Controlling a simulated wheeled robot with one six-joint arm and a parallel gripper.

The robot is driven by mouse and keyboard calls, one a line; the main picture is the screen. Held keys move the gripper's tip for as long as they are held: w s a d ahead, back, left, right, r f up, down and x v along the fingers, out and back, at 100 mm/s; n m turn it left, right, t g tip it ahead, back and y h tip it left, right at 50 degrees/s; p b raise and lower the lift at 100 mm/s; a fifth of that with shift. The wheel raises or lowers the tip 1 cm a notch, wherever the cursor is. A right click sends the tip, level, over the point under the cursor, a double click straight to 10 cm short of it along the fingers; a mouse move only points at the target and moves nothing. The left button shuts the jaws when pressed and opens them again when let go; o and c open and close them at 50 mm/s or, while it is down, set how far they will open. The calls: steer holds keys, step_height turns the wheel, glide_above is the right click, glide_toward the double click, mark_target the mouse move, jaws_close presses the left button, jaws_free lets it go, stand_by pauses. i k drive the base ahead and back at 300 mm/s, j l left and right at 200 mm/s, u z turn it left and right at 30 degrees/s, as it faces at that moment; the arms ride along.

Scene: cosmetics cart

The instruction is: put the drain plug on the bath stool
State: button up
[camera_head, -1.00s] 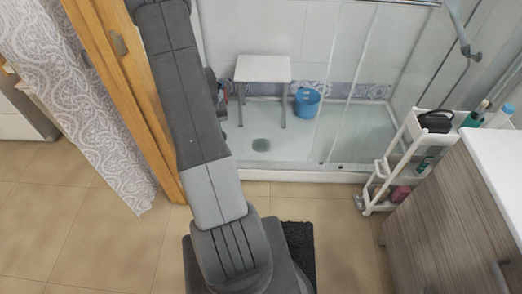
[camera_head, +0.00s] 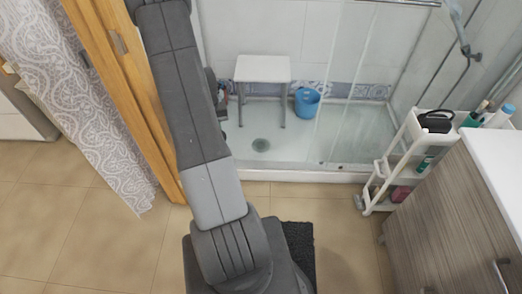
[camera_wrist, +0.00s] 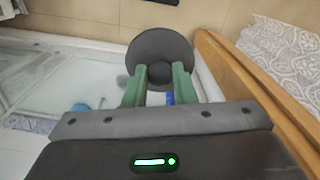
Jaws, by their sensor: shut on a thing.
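The drain plug (camera_wrist: 160,47) is a dark grey round disc, seen in the wrist view at the tips of my gripper. My gripper (camera_wrist: 158,84) has two green fingers and is shut on it. The bath stool (camera_head: 262,69) is white with grey legs and stands in the shower tray at the back in the head view. My arm comes up the left of the stool in that view and hides the gripper and the plug. I cannot make out the stool in the wrist view.
A blue bucket (camera_head: 307,102) stands right of the stool. The shower floor in front holds a round drain (camera_head: 261,145). Glass panels (camera_head: 345,85) edge the right side. A wooden frame (camera_head: 128,90) and curtain (camera_head: 75,95) are left, a white cart (camera_head: 385,170) right.

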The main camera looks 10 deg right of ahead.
mark_target(262, 75)
steer(key=i+l, duration=0.2)
steer(key=i, duration=0.3)
steer(key=i+l+z, duration=0.1)
steer(key=i, duration=0.45)
steer(key=i+l, duration=0.25)
steer(key=i, duration=0.25)
steer(key=l+z, duration=0.05)
